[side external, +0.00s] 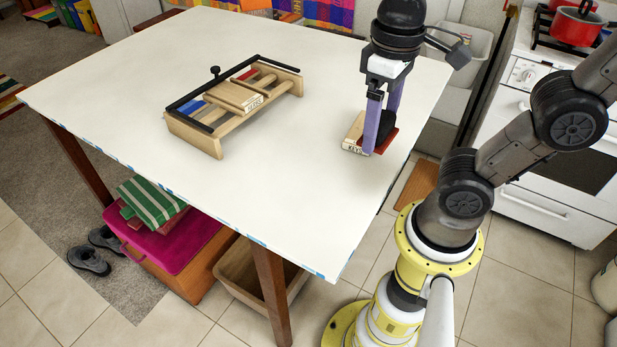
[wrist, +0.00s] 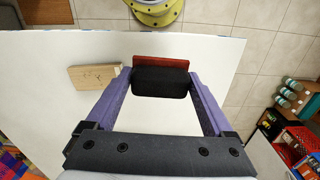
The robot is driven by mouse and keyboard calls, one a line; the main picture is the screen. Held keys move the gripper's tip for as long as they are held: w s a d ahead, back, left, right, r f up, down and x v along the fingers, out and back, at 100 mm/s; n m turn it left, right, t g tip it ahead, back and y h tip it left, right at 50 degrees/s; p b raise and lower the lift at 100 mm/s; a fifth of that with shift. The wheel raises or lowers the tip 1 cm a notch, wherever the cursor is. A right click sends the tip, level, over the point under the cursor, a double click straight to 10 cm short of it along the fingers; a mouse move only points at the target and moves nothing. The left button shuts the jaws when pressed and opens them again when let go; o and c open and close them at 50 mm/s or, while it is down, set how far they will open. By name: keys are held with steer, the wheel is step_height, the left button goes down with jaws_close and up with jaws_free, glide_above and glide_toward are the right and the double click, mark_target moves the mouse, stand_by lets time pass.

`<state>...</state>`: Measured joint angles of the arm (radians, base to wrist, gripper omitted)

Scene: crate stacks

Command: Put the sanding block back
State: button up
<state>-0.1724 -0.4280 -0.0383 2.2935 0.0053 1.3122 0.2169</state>
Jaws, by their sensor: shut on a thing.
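A black block with a red base, which looks like the sanding block (side external: 381,128), is at the right end of the white table. My gripper (wrist: 158,76) points down with its purple fingers on either side of the block and is shut on it. The block also shows between the fingertips in the wrist view (wrist: 161,84). I cannot tell whether its red base touches the table. A wooden rack (side external: 208,140) with a black bar and a knob stands left of my gripper.
A pale wooden block (wrist: 94,77) with lettering lies on the table (side external: 270,190) close beside my gripper. The table between it and the rack is clear, as is the front. The table's right edge is close to my gripper.

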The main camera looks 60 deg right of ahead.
steer(key=shift+s, duration=0.8)
glide_above(309, 180)
steer(key=shift+n, duration=0.3)
steer(key=f, duration=0.8)
steer(key=shift+s+d+f, duration=0.1)
steer(key=shift+s+f, duration=0.2)
steer(key=shift+w+f, duration=0.35)
steer(key=shift+f, duration=1.55)
steer(key=shift+f, duration=0.2)
steer(key=o, duration=1)
steer(key=shift+o, duration=0.2)
